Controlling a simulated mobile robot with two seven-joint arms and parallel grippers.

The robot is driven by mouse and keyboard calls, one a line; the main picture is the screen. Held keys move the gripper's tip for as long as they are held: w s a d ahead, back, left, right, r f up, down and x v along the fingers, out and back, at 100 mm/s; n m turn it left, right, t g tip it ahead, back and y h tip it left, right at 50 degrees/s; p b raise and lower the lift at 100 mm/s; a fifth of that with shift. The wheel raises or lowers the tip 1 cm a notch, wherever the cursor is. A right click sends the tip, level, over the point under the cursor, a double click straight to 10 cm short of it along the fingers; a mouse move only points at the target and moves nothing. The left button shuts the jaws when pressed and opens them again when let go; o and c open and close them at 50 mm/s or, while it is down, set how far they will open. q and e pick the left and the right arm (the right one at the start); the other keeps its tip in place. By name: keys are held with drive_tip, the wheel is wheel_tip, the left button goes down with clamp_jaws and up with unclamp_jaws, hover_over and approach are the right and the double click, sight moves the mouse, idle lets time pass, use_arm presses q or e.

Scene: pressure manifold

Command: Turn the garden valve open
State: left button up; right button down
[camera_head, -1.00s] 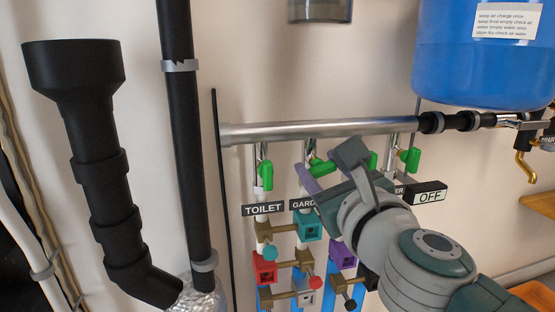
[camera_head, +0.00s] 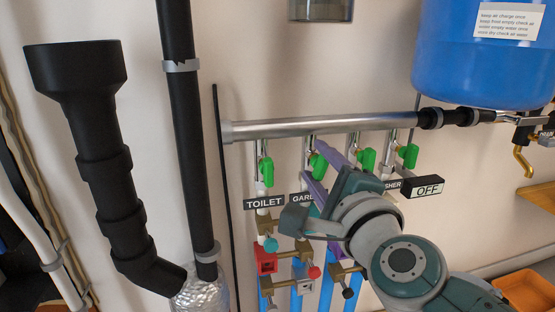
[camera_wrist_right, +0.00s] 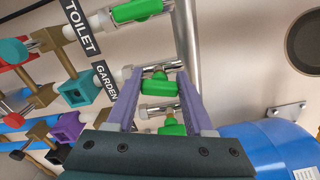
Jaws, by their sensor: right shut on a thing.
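The garden valve's green handle (camera_head: 317,166) hangs under the horizontal metal pipe, second from the left, above the partly covered GARDEN label (camera_head: 302,198). My right gripper (camera_head: 317,162) reaches up from the lower right with its purple fingers on either side of this handle. In the right wrist view the green garden handle (camera_wrist_right: 160,86) lies between the fingers of my right gripper (camera_wrist_right: 160,78), which is shut on it. The GARDEN label (camera_wrist_right: 104,81) is beside the left finger there. My left gripper is not in view.
Similar green handles flank it: the toilet one (camera_head: 265,171) left, two more (camera_head: 367,160) (camera_head: 408,155) right. The metal pipe (camera_head: 320,127) runs just above. An OFF sign (camera_head: 427,188) and a blue tank (camera_head: 480,65) are at right; black pipes (camera_head: 184,150) stand left.

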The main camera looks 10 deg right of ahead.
drive_tip(key=shift+n+p, duration=0.3)
drive_tip(key=shift+n, duration=1.4)
drive_tip(key=shift+c, duration=1.4)
unclamp_jaws()
drive_tip(key=shift+s+p, duration=0.3)
drive_tip(key=shift+s, duration=0.1)
drive_tip(key=s+p, duration=0.2)
drive_tip(key=s, duration=0.7)
drive_tip(key=shift+d+p, duration=0.15)
drive_tip(key=shift+p, duration=0.25)
